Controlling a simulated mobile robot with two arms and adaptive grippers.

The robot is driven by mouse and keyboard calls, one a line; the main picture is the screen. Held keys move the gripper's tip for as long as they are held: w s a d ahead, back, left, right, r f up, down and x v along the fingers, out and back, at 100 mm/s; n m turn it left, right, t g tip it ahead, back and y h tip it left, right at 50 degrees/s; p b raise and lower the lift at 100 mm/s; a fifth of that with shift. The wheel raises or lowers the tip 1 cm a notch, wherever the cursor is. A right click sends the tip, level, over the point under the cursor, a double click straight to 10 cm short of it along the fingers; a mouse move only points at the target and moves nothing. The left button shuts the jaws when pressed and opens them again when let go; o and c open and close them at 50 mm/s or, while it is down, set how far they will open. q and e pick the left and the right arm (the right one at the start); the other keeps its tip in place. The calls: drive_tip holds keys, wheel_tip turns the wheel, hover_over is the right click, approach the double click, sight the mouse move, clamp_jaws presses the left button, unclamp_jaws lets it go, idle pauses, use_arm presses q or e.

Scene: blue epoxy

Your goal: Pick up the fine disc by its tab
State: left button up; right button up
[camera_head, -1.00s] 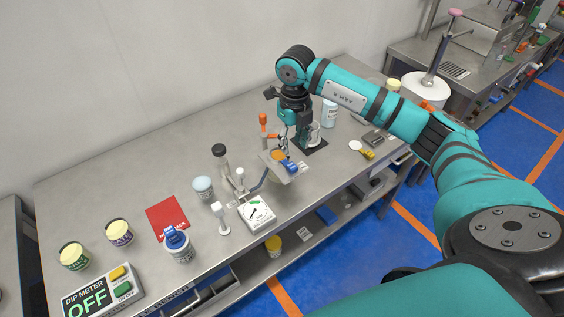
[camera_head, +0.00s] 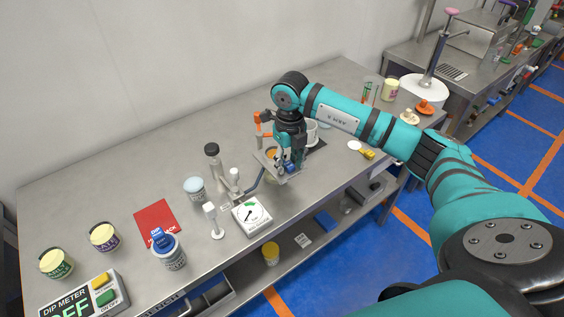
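A small disc's blue tab (camera_head: 290,168) shows at a tilted metal plate (camera_head: 268,160) on the grey bench. A second disc, white (camera_head: 354,146) with a yellow tab (camera_head: 368,154), lies flat on the bench further right. No label tells me which one is fine. My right gripper (camera_head: 286,163) points down right at the blue tab, with its fingers around or just above it. The fingers are too small and dark to tell whether they touch or grip it. My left gripper is out of view.
An orange-topped handle (camera_head: 259,122) is just behind my gripper. The bench's middle right is fairly clear.

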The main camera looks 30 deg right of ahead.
sight(289, 165)
clamp_jaws()
drive_tip(key=shift+r, duration=0.1)
drive_tip(key=shift+r+p, duration=1.6)
drive_tip(key=shift+r, duration=0.8)
